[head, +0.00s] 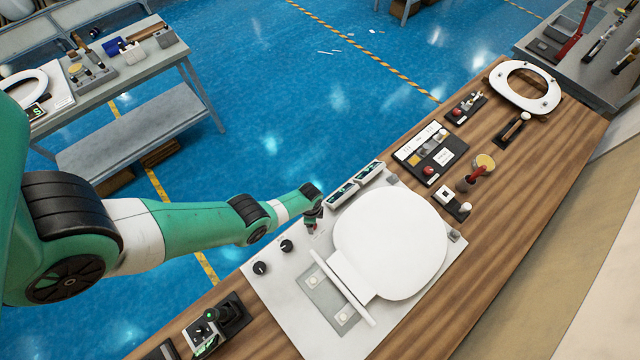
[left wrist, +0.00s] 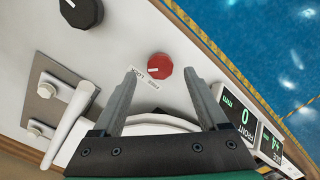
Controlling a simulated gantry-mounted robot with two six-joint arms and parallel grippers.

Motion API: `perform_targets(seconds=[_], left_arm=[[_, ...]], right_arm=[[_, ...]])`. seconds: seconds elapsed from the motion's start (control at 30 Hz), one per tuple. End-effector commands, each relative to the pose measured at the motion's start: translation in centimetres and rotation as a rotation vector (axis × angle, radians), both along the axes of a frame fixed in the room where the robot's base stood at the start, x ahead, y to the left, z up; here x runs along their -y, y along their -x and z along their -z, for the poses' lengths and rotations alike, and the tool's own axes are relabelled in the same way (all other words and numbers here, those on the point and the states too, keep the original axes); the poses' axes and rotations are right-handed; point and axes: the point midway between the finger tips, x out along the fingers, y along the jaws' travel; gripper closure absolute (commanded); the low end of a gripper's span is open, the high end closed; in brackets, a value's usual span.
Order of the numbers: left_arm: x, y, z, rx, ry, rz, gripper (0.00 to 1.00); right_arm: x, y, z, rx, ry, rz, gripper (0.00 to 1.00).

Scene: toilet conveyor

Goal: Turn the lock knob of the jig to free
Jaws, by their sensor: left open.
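The jig (head: 283,318) is a pale plate on the wooden bench, with a white toilet seat and lid (head: 392,240) lying on it. The red lock knob (left wrist: 159,66) shows in the left wrist view, beside a printed label with the words FREE and LOCK. I cannot tell which way the knob points. My left gripper (left wrist: 161,73) is open, its two fingertips apart on either side of the knob in that view; contact is not clear. In the head view my left gripper (head: 313,220) is over the jig's far-left edge and mostly hides the knob. My right gripper is not in view.
Two black knobs (head: 260,267) sit left of my gripper on the jig, and digital readouts (head: 342,194) stand just right of it. A control box with a joystick (head: 215,325) is at the bench's near left. Small tools and another seat ring (head: 500,84) lie farther right.

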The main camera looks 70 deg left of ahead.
Motion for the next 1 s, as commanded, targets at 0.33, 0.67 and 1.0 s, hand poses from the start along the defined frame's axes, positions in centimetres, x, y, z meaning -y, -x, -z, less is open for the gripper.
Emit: perform_targets(seconds=[0.33, 0.67, 1.0], left_arm=[[-0.1, 0.1, 2.9, 0.000, 0.000, -0.002, 0.24], [-0.1, 0.1, 2.8, 0.000, 0.000, -0.002, 0.49], [-0.1, 0.1, 2.8, 0.000, 0.000, -0.002, 1.00]], right_arm=[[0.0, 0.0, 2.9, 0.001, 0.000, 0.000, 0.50], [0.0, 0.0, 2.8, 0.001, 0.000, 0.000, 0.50], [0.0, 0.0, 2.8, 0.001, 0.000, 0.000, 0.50]])
